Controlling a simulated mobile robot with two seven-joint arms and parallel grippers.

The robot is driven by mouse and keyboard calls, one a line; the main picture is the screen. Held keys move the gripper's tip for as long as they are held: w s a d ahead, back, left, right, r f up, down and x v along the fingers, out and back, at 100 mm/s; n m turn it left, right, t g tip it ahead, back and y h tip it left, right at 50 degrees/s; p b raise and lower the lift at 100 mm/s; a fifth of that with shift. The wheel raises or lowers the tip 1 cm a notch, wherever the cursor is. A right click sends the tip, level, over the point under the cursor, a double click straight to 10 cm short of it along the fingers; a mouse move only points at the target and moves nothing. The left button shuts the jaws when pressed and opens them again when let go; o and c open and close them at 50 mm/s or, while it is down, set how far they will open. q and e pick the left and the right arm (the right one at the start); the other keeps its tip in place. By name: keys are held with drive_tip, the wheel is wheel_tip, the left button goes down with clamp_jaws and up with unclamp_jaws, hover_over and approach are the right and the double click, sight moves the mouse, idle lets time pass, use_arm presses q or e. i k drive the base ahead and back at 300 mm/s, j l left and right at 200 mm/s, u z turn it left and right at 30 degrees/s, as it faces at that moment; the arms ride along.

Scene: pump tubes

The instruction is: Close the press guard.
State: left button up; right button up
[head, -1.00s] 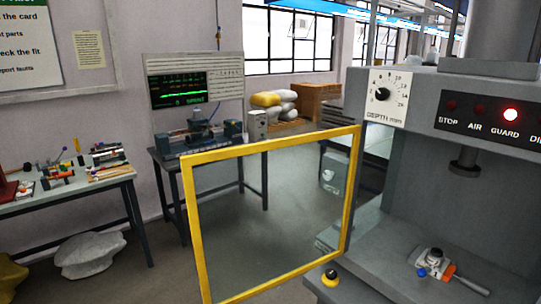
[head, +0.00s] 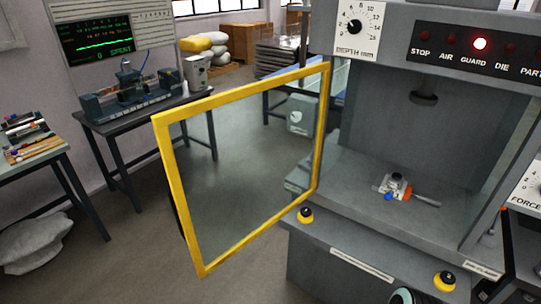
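The press guard (head: 174,190) is a clear panel in a yellow frame. It stands open, swung out to the left from the left side of the grey press (head: 345,215). Its right edge is by the press; its free left edge is out over the floor. The press opening is uncovered. The red lamp above GUARD (head: 480,43) is lit on the dark panel. Neither of my grippers can be made out in the head view. A small rounded dark and pale part at the bottom edge is cut off, and I cannot tell what it is.
A small fitting with an orange-handled part (head: 398,188) lies on the press bed under the ram (head: 425,98). Two yellow-collared buttons, left (head: 305,215) and right (head: 444,281), sit on the front ledge. A bench with a machine (head: 127,98) stands behind the guard.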

sight(160, 121)
drive_tip(key=i+j+z, duration=0.1)
drive_tip(key=j+z, duration=0.2)
drive_tip(key=j, duration=0.2)
drive_tip(key=j+z, duration=0.35)
drive_tip(key=j, duration=0.15)
drive_tip(key=i+j+z, duration=0.1)
drive_tip(key=j+z, duration=0.25)
drive_tip(key=j, duration=0.15)
drive_tip(key=j+z, duration=0.3)
drive_tip(key=j, duration=0.2)
drive_tip(key=i+j+z, duration=0.4)
drive_tip(key=j+z, duration=0.15)
drive_tip(key=i+j+z, duration=0.1)
drive_tip(key=j+z, duration=0.2)
drive_tip(key=i+j+z, duration=0.1)
drive_tip(key=j+z, duration=0.2)
drive_tip(key=j, duration=0.15)
